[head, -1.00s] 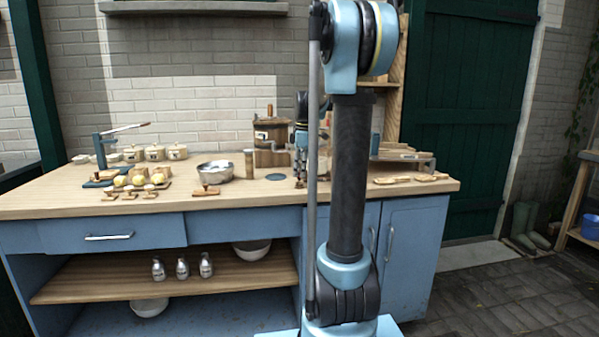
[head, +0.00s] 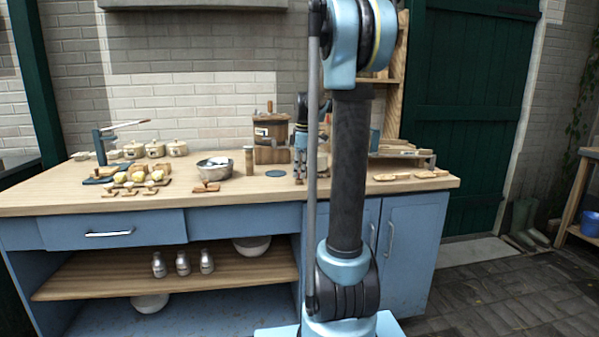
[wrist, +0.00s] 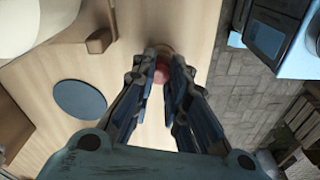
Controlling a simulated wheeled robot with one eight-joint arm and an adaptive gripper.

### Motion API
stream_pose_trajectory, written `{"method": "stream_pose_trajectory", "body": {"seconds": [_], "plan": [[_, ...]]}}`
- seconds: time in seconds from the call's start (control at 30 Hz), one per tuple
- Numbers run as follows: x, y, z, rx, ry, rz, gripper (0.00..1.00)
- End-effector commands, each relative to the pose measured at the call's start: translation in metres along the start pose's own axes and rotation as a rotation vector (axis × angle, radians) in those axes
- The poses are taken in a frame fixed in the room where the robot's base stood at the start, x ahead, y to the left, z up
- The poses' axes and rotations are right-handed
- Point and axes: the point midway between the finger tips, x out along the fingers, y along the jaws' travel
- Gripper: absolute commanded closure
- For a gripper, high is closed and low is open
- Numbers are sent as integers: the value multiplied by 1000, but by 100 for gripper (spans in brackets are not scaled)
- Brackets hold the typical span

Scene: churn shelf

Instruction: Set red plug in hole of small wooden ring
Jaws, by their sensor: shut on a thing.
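The red plug (wrist: 161,74) shows between my fingertips in the wrist view. My gripper (wrist: 162,78) is shut on it, and the fingers cover much of its sides. A small brownish edge (wrist: 164,49) shows just past the plug; I cannot tell whether this is the small wooden ring. Whether the plug touches it or sits in a hole is hidden. In the head view my gripper (head: 300,170) points down close above the worktop, partly behind my own arm, and the plug is too small to make out.
A blue round disc (head: 276,173) lies flat on the worktop (head: 232,198), left of my gripper. A wooden churn (head: 270,137), an upright wooden cylinder (head: 249,160) and a metal bowl (head: 214,169) stand further left. Wooden paddles (head: 391,177) lie to the right.

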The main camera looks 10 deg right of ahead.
Motion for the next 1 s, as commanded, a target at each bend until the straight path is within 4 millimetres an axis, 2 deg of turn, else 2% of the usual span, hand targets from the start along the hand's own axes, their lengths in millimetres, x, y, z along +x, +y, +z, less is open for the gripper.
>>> {"method": "stream_pose_trajectory", "body": {"seconds": [0.73,0.8,0.87,1.0], "plan": [[3,0,0,0,0,0,96],[3,0,0,0,0,0,75],[3,0,0,0,0,0,63],[3,0,0,0,0,0,63]]}}
